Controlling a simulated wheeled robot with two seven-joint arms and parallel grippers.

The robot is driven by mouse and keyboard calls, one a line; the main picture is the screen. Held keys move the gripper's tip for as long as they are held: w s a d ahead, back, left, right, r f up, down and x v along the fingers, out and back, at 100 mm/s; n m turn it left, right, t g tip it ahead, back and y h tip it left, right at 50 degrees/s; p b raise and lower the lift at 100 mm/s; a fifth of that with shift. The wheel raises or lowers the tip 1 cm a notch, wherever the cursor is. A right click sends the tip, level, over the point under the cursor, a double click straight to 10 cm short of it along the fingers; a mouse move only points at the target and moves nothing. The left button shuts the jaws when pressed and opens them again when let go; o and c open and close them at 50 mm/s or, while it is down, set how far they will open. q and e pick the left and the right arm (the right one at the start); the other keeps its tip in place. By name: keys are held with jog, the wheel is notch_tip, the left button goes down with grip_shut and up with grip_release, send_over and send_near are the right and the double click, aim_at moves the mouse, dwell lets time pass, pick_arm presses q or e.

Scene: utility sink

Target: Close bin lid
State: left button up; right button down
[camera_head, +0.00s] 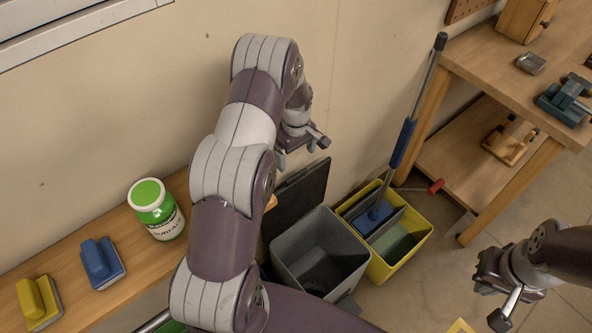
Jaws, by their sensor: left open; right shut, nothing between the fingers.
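The grey bin (320,262) stands on the floor at the picture's centre, its inside visible from above. Its dark lid (299,197) is raised, standing up along the bin's back edge near the wall. My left gripper (303,147) is open, above and behind the raised lid in the picture, with no visible contact. My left arm hides part of the area left of the bin. My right gripper (492,297) is shut and empty at the lower right, well apart from the bin.
A yellow mop bucket (414,253) with a blue-handled mop (402,142) stands right beside the bin. A wooden workbench (490,58) is at the upper right. A wooden shelf on the left holds a green-lidded jar (155,208) and blue (101,262) and yellow brushes (38,300).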

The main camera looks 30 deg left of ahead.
pick_arm(q)
notch_tip(320, 180, down, 8)
jog(key=shift+s+d+f, duration=0.1)
